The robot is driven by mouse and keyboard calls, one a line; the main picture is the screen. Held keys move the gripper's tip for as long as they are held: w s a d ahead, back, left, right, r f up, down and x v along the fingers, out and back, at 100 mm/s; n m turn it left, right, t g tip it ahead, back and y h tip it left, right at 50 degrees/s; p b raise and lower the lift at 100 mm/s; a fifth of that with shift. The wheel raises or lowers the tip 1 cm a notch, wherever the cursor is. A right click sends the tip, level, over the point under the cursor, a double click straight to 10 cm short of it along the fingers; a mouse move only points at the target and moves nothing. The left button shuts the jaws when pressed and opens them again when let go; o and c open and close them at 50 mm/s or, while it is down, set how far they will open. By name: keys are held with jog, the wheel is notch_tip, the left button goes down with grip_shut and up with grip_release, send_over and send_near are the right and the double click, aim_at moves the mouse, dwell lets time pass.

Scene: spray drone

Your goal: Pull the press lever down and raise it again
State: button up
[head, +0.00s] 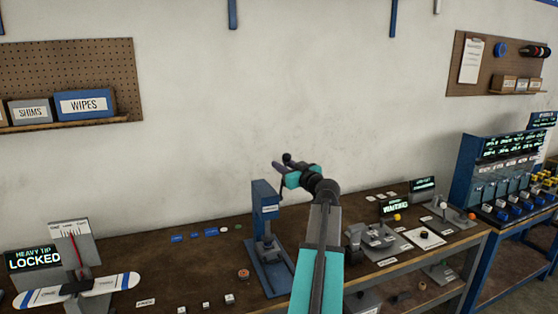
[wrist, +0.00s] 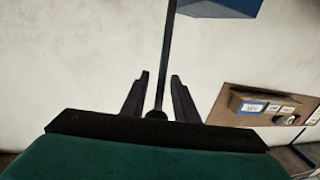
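The blue arbor press (head: 265,215) stands on the brown bench, left of my arm; a corner of its blue body (wrist: 218,6) shows at the top of the wrist view. Its lever, a thin dark rod (wrist: 167,45), runs down between my fingers to a black ball knob (wrist: 156,115) near the finger bases. My gripper (head: 279,166) is above the press, fingers apart, with a gap on each side of the rod in the wrist view. In the head view a dark round knob (head: 287,158) shows beside the fingers; my gripper hides most of the lever.
A balance with a "LOCKED" sign (head: 34,259) stands at the front left. Small blocks and a copper-coloured round part (head: 243,274) lie before the press. Metal fixtures (head: 375,236) stand to the right.

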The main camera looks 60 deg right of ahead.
jog(key=shift+p+x, duration=0.35)
jog(key=shift+x, duration=0.85)
grip_shut()
jog(key=shift+s, duration=0.1)
dwell(0.5)
